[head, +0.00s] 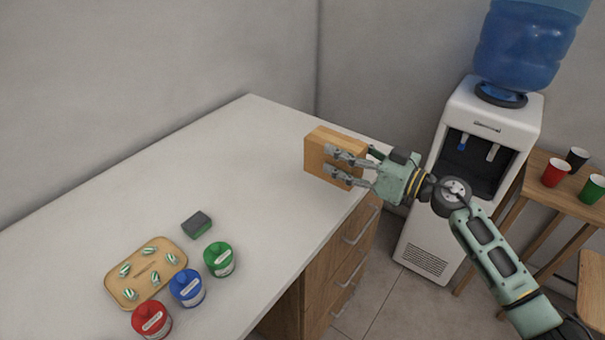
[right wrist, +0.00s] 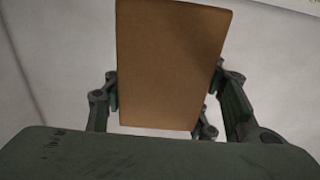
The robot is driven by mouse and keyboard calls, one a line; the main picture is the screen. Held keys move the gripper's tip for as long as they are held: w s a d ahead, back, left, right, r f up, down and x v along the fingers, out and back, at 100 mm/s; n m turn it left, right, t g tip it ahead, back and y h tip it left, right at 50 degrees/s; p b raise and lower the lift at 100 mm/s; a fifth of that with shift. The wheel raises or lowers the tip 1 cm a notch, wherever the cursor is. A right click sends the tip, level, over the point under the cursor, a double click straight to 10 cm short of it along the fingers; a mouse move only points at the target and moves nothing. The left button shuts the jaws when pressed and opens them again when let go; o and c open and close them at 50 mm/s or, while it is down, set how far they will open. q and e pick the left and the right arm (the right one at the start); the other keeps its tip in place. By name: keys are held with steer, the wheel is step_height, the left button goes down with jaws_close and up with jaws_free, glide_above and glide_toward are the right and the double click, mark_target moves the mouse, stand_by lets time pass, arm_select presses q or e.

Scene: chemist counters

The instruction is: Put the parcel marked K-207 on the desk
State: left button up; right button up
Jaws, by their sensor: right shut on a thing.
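A brown box-shaped parcel (head: 322,153) is between the fingers of my right gripper (head: 345,166), which is shut on it. In the head view it is over the far right corner of the white desk (head: 230,150). I cannot tell whether its underside touches the desk top. In the right wrist view the parcel (right wrist: 170,65) fills the middle, with my fingers on both sides of it. No marking such as K-207 is readable on the faces I see. My left gripper is not in view.
The desk's middle is clear. A water dispenser (head: 482,190) and wooden table (head: 545,180) with cups stand right.

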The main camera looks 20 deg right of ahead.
mark_target(312, 159)
steer(key=w+a+f, duration=0.2)
steer(key=w, duration=0.1)
steer(key=w+a+f, duration=0.1)
steer(key=shift+w+a+f+b, duration=0.2)
steer(key=shift+w+f+b, duration=0.05)
steer(key=shift+w+b, duration=0.1)
steer(key=shift+w+a+f, duration=0.75)
steer(key=shift+w+a, duration=0.05)
steer(key=shift+w, duration=0.2)
steer(key=shift+w+a+f, duration=0.15)
steer(key=shift+f, duration=0.05)
steer(key=shift+f+b, duration=0.35)
step_height(312, 159, down, 2)
steer(key=shift+f+b, duration=0.25)
steer(key=shift+b, duration=0.15)
steer(key=shift+f, duration=0.4)
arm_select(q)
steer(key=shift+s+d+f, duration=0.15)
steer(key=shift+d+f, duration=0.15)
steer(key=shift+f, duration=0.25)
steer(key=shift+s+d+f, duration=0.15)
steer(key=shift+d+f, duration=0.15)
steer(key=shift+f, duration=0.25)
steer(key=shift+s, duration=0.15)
